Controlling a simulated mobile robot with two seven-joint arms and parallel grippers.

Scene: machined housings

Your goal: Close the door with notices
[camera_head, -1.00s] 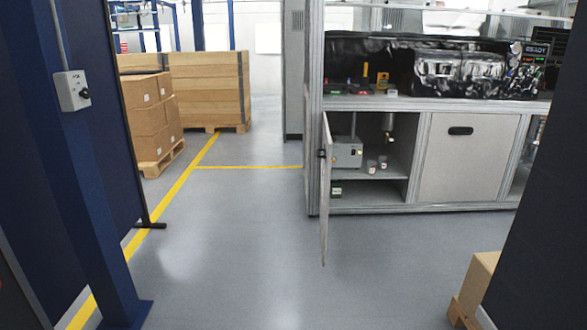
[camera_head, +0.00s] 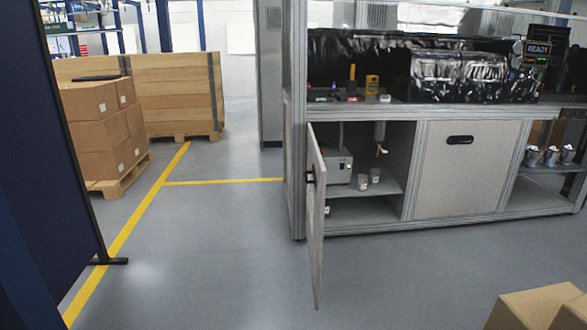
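A grey cabinet door (camera_head: 316,222) stands open at the left end of the workbench, swung out toward me and seen nearly edge-on. A black handle (camera_head: 309,177) sits on its left side. I cannot make out notices on it from this angle. The open compartment (camera_head: 375,207) beside it shows a shelf with a grey box-shaped device (camera_head: 338,166) and small cups. A second door (camera_head: 466,170), with a black handle slot, is shut to the right. Neither of my grippers shows in the view.
Clear grey floor (camera_head: 220,250) lies in front of the open door. A blue panel (camera_head: 65,150) stands at the left. Stacked cartons (camera_head: 100,130) on a pallet stand behind it, and a cardboard box (camera_head: 535,308) is at the lower right.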

